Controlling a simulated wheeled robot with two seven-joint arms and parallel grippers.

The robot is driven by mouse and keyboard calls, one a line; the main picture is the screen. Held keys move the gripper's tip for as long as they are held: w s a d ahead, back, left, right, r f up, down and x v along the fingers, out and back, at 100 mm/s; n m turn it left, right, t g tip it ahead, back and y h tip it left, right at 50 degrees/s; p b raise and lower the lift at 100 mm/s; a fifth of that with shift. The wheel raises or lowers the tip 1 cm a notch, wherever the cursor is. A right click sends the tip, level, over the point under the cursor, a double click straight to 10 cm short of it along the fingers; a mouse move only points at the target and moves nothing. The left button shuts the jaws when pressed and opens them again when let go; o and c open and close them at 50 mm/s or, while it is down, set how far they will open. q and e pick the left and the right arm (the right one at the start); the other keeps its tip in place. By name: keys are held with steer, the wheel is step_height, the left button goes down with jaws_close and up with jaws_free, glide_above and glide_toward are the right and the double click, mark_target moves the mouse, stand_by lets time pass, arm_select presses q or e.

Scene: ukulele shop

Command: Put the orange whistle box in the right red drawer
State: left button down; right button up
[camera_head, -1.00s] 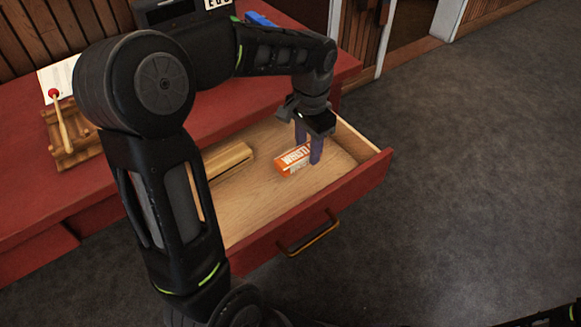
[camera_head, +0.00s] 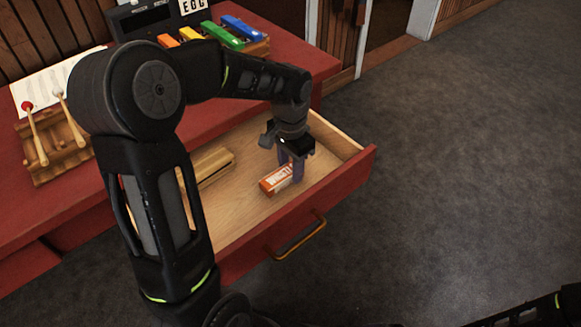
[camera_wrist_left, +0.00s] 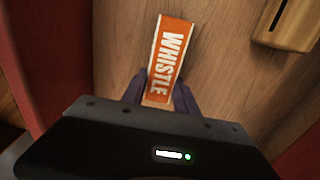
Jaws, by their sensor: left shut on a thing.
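The orange whistle box (camera_head: 277,180), with white lettering, is inside the open red drawer (camera_head: 325,193), low over or on its wooden floor; I cannot tell if it touches. My left gripper (camera_head: 291,172) reaches down into the drawer and is shut on one end of the box. In the left wrist view the box (camera_wrist_left: 170,55) stands out between the two purple fingers of the gripper (camera_wrist_left: 159,97). The drawer has a red front with a handle (camera_head: 300,238). My right gripper is not in view.
A wooden block with a slot (camera_head: 212,168) lies in the drawer left of the box, and also shows in the wrist view (camera_wrist_left: 288,25). On the red counter (camera_head: 120,190) are a wooden holder with mallets (camera_head: 50,150) and coloured bars (camera_head: 222,35). Grey floor is free at the right.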

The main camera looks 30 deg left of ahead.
mark_target(290, 168)
arm_select(q)
steer(key=c, duration=0.9)
jaws_free()
steer(key=shift+f, duration=0.1)
steer(key=shift+c, duration=0.2)
step_height(290, 168, up, 12)
steer(key=p, duration=0.2)
